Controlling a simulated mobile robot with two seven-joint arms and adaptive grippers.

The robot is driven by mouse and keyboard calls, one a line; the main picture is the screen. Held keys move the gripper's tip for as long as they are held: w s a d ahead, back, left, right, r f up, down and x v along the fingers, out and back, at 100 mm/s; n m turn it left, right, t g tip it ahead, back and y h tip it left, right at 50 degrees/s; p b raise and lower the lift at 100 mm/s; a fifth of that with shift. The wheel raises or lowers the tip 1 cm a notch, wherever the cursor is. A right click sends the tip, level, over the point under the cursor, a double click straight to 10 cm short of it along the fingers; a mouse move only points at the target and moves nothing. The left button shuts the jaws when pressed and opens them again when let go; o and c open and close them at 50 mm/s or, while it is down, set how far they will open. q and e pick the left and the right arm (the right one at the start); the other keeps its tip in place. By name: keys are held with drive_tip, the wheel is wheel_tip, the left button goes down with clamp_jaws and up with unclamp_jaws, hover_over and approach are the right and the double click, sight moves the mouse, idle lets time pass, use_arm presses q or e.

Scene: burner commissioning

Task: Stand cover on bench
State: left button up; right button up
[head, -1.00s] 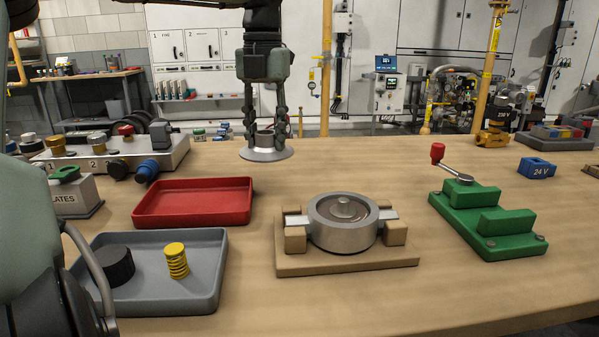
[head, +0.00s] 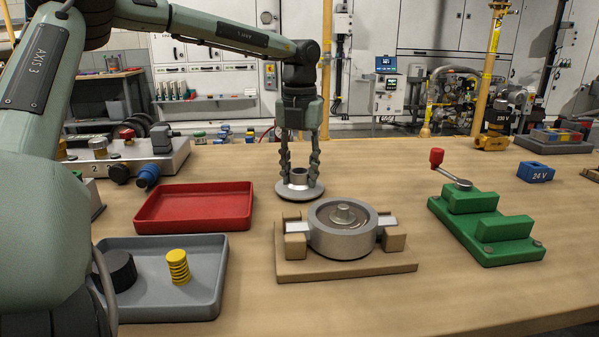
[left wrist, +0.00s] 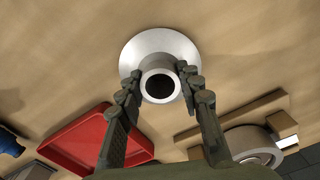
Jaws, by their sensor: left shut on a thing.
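The cover (head: 285,190) is a silver flanged disc with a short hollow neck. My left gripper (head: 300,174) points down and is shut on the neck, flange downward. The cover is upright behind the round metal housing; whether its flange touches the bench (head: 420,170) I cannot tell. In the left wrist view the cover (left wrist: 142,52) sits between the fingertips (left wrist: 160,84), its dark bore facing the camera. My right gripper is not in view.
The round metal housing (head: 343,240) is clamped on a wooden fixture (head: 345,268) just in front. A red tray (head: 194,207) and a grey tray (head: 160,300) lie left. A green stand (head: 488,230) with a red-knobbed lever is right. Bench behind the fixture's right side is clear.

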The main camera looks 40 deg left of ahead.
use_arm(q)
drive_tip(key=shift+f, duration=0.15)
drive_tip(key=o, duration=1.3)
wheel_tip(320, 180, up, 12)
drive_tip(key=shift+r, duration=0.15)
